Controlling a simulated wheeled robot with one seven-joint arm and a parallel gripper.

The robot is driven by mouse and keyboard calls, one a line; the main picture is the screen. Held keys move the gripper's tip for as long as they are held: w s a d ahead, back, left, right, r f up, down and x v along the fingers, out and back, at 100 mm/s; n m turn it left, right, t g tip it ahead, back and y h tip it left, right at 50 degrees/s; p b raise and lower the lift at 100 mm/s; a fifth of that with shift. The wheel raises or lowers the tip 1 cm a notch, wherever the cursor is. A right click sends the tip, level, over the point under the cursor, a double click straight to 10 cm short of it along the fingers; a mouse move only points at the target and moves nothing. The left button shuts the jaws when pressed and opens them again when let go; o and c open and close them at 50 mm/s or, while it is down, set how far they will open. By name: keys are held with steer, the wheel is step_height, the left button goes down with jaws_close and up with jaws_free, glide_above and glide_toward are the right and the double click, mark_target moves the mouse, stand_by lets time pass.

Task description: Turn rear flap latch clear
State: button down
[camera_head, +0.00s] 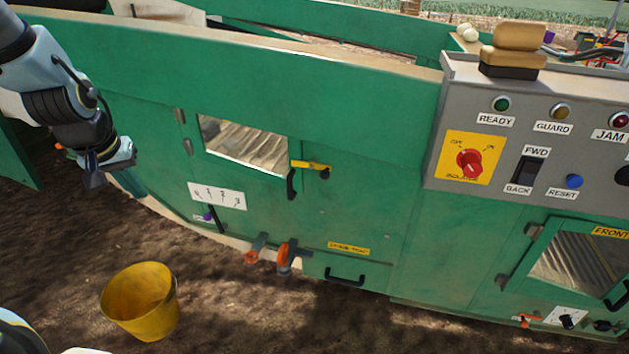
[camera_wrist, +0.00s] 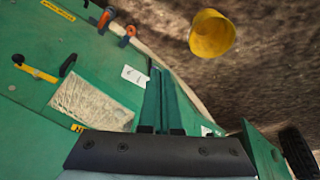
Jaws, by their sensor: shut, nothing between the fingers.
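A green flap with a window (camera_head: 243,146) is in the machine's side, hinged at its left. A yellow bar latch (camera_head: 311,166) lies nearly level across its right edge, above a black handle (camera_head: 291,184). In the wrist view the latch (camera_wrist: 37,74) is at the left, near the window (camera_wrist: 92,105). I cannot read a label naming this flap as the rear one. My gripper (camera_head: 96,180) is at the far left in the head view, well apart from the latch. It is shut and empty, pointing down.
A yellow bucket (camera_head: 141,302) stands on the soil in front. Orange-ended handles (camera_head: 285,258) stick out low on the machine. A grey control panel (camera_head: 540,130) and a front flap (camera_head: 585,265) are at the right. A green panel (camera_head: 18,155) stands out at the far left.

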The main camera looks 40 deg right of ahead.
steer(key=d+f+m+h+b, duration=0.1)
steer(key=d+f+h+b, duration=0.15)
steer(key=d, duration=0.65)
steer(key=d+f+m+h+b, duration=0.15)
steer(key=d+f, duration=0.25)
steer(key=d, duration=0.5)
steer(key=s+d+r+h+b, duration=0.1)
steer(key=s+d+h, duration=0.1)
steer(key=d, duration=0.5)
steer(key=s+d+r+g+h+b, duration=0.1)
steer(key=s+d+r+h+b, duration=0.1)
steer(key=d, duration=0.6)
steer(key=shift+s+r+m+h, duration=0.2)
steer(key=shift+s+m+h, duration=0.15)
steer(key=shift+h, duration=0.25)
steer(key=shift+d+f, duration=0.1)
steer(key=shift+d, duration=0.05)
glide_toward(326, 169)
steer(key=w+d+r, duration=0.1)
steer(key=w+d, duration=0.1)
steer(key=shift+s+d+f, duration=0.2)
steer(key=shift+d+f, duration=0.05)
steer(key=shift+f, duration=0.25)
steer(key=shift+s+d+f, duration=0.15)
steer(key=shift+d+f, duration=0.05)
steer(key=shift+f, duration=0.3)
steer(key=shift+s+d+f, duration=0.2)
steer(key=shift+d+f, duration=0.05)
steer(key=shift+f, duration=0.25)
